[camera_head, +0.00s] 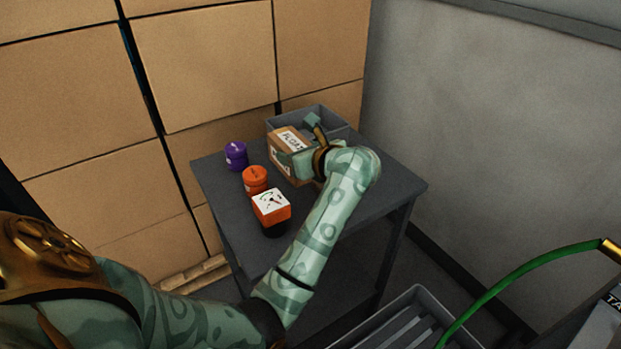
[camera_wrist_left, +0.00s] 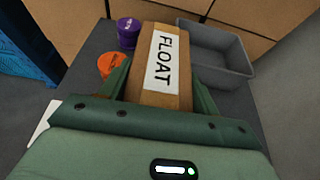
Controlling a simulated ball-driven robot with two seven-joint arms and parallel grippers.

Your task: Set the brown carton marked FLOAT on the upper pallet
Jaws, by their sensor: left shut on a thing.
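The brown carton (camera_head: 290,160) with a white FLOAT label is at the back of a dark grey table (camera_head: 395,192). My left gripper (camera_head: 305,146) is shut on it, with a finger on each side. In the left wrist view the carton (camera_wrist_left: 148,55) sits between the green fingers (camera_wrist_left: 160,88), label towards the camera. I cannot tell whether it touches the table. I cannot make out an upper pallet for certain. My right gripper is not in view.
A grey bin (camera_head: 337,117) stands right behind the carton. A purple canister (camera_head: 236,156), an orange canister (camera_head: 255,180) and an orange gauge box (camera_head: 271,207) stand on the left. Large cardboard boxes (camera_head: 205,60) back the table. A grey slatted tray (camera_head: 405,325) and a green hose (camera_head: 520,283) are at lower right.

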